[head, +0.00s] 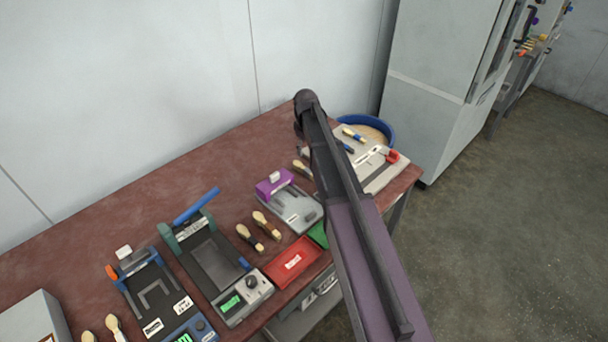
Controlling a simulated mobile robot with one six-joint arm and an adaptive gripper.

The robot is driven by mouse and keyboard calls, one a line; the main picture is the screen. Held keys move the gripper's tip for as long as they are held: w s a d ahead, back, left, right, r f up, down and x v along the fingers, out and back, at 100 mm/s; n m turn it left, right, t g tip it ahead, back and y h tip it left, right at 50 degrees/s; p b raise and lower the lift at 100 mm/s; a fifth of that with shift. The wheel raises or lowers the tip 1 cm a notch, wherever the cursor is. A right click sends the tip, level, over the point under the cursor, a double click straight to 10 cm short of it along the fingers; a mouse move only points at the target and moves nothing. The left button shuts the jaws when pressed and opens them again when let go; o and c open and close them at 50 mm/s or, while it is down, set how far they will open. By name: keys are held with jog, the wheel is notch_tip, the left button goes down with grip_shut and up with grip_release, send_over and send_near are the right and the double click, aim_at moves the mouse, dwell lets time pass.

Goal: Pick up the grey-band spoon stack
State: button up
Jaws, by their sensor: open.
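Two wooden spoon stacks lie side by side at the table's middle, one on the left (250,238) and one on the right (266,225); both have dark-looking bands. Another spoon stack (302,168) lies farther back, partly hidden by my arm. Two more pale stacks (115,327) (88,336) are cut off at the bottom left edge. Small pieces with blue parts (353,134) lie on the pale board at the right. I cannot tell which stack has the grey band. My arm crosses the right of the table; its gripper does not show.
Presses crowd the red-brown table (130,200): a blue one (150,290), a green one (205,260) and a purple one (290,200). A red tray (292,263) and a green tray (318,234) lie in front. A blue-rimmed bin (378,122) stands behind the pale board (385,178).

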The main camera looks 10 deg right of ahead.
jog(key=b, duration=0.4)
send_over(305, 168)
jog(key=shift+f, duration=2.35)
jog(key=shift+f+b, duration=2.6)
jog(key=shift+b, duration=0.1)
grip_shut()
